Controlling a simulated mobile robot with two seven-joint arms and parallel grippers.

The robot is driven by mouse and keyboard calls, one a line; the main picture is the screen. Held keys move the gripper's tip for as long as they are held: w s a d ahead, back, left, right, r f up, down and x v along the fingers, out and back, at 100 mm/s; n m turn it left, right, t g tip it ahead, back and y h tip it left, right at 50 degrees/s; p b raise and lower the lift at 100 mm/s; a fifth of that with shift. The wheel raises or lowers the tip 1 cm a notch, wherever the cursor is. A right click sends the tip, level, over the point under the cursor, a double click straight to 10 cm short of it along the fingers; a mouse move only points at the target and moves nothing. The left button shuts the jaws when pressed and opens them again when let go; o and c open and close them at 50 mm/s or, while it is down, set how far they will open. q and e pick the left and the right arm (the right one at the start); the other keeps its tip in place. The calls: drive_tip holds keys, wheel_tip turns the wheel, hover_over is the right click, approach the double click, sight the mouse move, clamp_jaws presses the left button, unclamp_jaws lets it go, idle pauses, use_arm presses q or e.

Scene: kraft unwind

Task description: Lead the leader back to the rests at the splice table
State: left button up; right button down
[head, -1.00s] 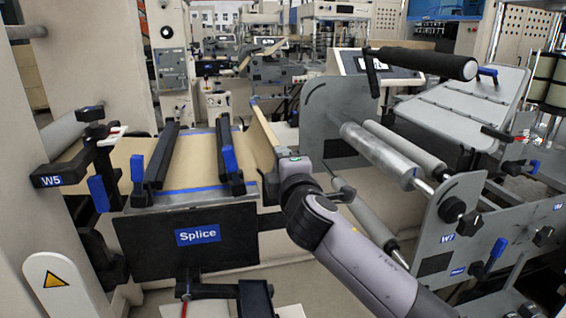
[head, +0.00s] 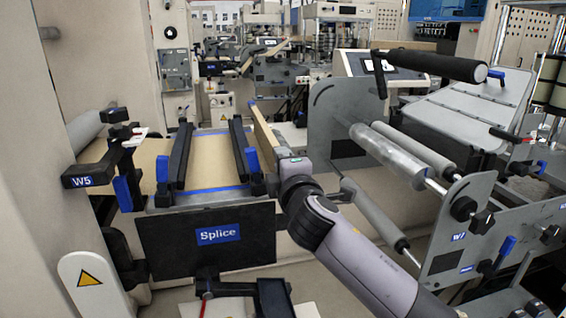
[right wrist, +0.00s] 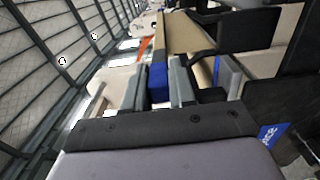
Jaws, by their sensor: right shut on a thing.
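The splice table (head: 218,190) stands left of centre in the head view, with a dark front plate labelled "Splice" (head: 180,250). Brown kraft web lies across its top between two black bars (head: 184,157) (head: 238,150). I cannot tell which parts are the rests. My right gripper (head: 280,160) is just beyond the table's right side, shut on the leader (head: 263,128), a brown strip rising away from it. In the right wrist view a blue band (right wrist: 158,82) of the leader sits between my right fingers (right wrist: 158,92). My left gripper is not in view.
A W5 bracket (head: 88,180) and blue levers (head: 122,194) stand at the table's left. At right, the W7 frame (head: 450,225) holds grey rollers (head: 387,154) close to my right arm.

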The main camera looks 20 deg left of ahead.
drive_tip(key=shift+s+a+f+y, duration=0.1)
drive_tip(key=shift+s+a+y, duration=0.2)
drive_tip(key=shift+s+a, duration=0.35)
drive_tip(key=shift+w+d+f, duration=0.25)
drive_tip(key=shift+w+d, duration=0.4)
drive_tip(key=shift+d, duration=0.05)
drive_tip(key=shift+w+d+r, duration=0.1)
drive_tip(key=shift+w+d, duration=0.05)
drive_tip(key=shift+d, duration=0.05)
drive_tip(key=shift+w, duration=0.1)
drive_tip(key=shift+w+d, duration=0.45)
drive_tip(key=shift+d, duration=0.2)
drive_tip(key=shift+f, duration=0.25)
drive_tip(key=shift+f+b, duration=0.45)
drive_tip(key=shift+f, duration=0.3)
idle(0.4)
